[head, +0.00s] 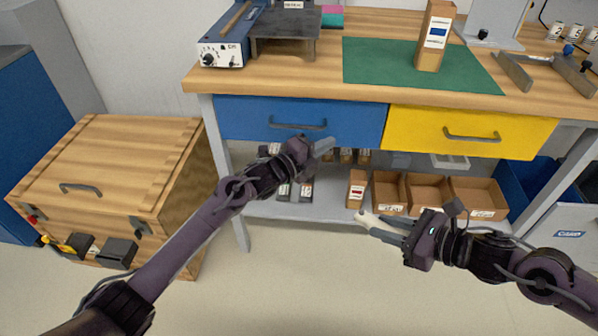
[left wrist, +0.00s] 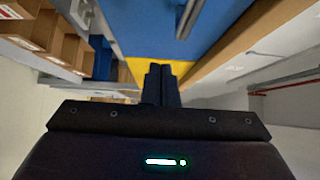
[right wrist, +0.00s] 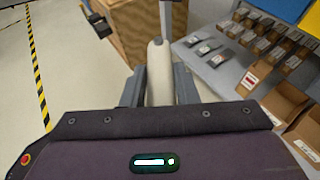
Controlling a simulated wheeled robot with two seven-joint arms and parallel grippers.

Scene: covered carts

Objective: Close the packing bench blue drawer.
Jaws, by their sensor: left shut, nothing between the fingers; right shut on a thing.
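The blue drawer (head: 250,118) is at the left under the wooden bench top, with a grey bar handle (head: 298,125). Its front looks about level with the yellow drawer beside it; I cannot tell whether a small gap is left. It also shows in the left wrist view (left wrist: 150,25). My left gripper (head: 326,146) is shut and empty, in front of the drawer's lower edge, right of the handle; I cannot tell if it touches. My right gripper (head: 380,223) is shut on a cream-coloured rounded object (right wrist: 158,70), in front of the lower shelf.
The yellow drawer (head: 465,132) sits to the right. A lower shelf holds small boxes and open cardboard bins (head: 428,190). A wooden chest (head: 110,170) stands at left. A green mat (head: 390,65) with a carton (head: 434,40) lies on top. Floor in front is clear.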

